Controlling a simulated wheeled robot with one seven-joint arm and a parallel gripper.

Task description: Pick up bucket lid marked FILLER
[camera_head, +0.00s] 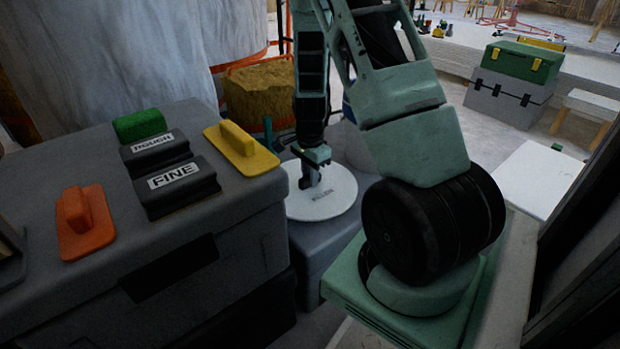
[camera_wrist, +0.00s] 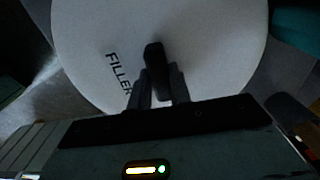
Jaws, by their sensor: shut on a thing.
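The bucket lid marked FILLER (camera_head: 335,196) is a round white disc in the middle of the head view, above or on a grey box top. It fills much of the wrist view (camera_wrist: 215,45), with the word FILLER left of a dark upright handle (camera_wrist: 154,58). My gripper (camera_head: 312,178) reaches down from above at the lid's centre. In the wrist view my gripper's fingers (camera_wrist: 160,88) are shut on the lid's handle. The head view does not clearly show whether the lid touches what is below it.
A large grey case (camera_head: 230,235) stands left, bearing a yellow float (camera_head: 241,148), an orange float (camera_head: 85,222), a green block (camera_head: 139,124), and blocks marked ROUGH (camera_head: 154,146) and FINE (camera_head: 174,180). A grey box (camera_head: 312,250) is below the lid. A green-lidded case (camera_head: 515,75) stands far right.

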